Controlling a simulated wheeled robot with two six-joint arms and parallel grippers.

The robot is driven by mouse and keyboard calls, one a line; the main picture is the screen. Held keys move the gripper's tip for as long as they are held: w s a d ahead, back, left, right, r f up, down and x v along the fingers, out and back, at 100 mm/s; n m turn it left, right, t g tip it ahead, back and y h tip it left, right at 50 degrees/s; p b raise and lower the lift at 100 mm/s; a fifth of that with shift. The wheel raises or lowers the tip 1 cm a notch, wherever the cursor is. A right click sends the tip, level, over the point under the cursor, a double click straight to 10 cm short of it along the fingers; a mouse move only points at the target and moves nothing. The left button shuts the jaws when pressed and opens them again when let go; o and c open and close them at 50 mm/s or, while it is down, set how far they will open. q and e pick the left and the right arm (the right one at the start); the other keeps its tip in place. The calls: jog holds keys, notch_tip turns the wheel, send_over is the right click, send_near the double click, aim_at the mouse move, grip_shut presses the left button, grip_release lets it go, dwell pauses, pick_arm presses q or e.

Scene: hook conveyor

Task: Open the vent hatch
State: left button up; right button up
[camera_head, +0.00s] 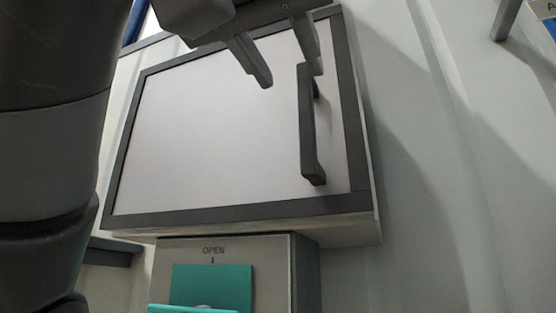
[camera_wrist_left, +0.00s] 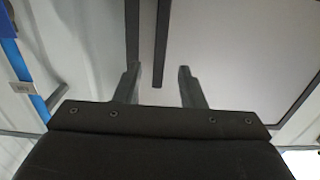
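The vent hatch (camera_head: 215,130) is a pale panel in a dark frame on the wall, and it looks shut. Its dark vertical handle (camera_head: 309,135) is near the right edge. My left gripper (camera_head: 291,78) is open and empty at the upper right of the hatch, with one finger overlapping the handle's top in the picture. In the left wrist view the handle (camera_wrist_left: 161,45) ends between the two fingertips of my left gripper (camera_wrist_left: 159,72), and neither finger visibly touches it. The hatch panel (camera_wrist_left: 240,50) fills the right there. My right gripper does not show.
Below the hatch is a box (camera_head: 273,252) marked OPEN with a teal part (camera_head: 211,286). The ribbed wall (camera_head: 440,200) right of the hatch is clear. A grey bar (camera_head: 505,18) and a blue sign (camera_head: 550,25) are at the upper right.

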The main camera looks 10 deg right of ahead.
aim_at(303, 99)
pick_arm(q)
jog(key=p+x, duration=0.3)
jog(key=x, duration=0.1)
jog(key=shift+r+p, duration=0.2)
jog(key=shift+p, duration=0.15)
jog(key=shift+w+d+p, duration=0.35)
jog(key=shift+w+p, duration=0.05)
jog(key=shift+p, duration=0.3)
jog(key=shift+p+x, duration=0.3)
jog(key=shift+x, duration=0.65)
jog(key=shift+w+d+f, duration=0.25)
jog(key=shift+w, duration=0.2)
jog(key=shift+s, duration=0.1)
jog(key=shift+c, duration=0.2)
jog(key=shift+a, duration=0.1)
grip_shut()
